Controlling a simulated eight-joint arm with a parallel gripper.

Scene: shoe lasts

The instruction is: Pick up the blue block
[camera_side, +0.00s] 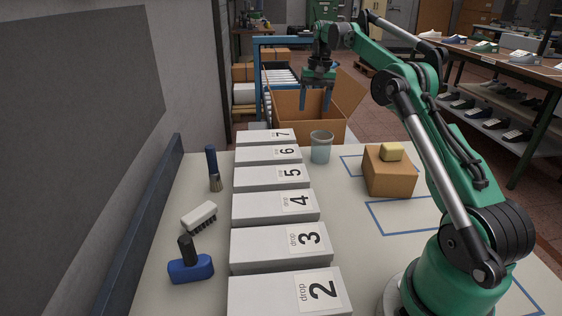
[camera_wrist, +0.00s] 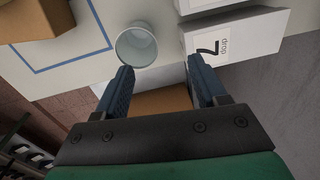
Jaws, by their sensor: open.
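A blue block-shaped piece (camera_side: 190,269) with a dark upright handle stands on the table at the front left in the side view. It is the only blue block-like thing that I see. It does not show in the wrist view. My gripper (camera_side: 315,106) is at the back of the scene, above the open cardboard box, far from the blue piece. In the wrist view my gripper (camera_wrist: 161,76) has its two dark blue fingers spread apart, with nothing held between them.
Several white numbered boxes (camera_side: 275,206) form a row down the table's middle. A translucent cup (camera_side: 321,147) stands near its far end.

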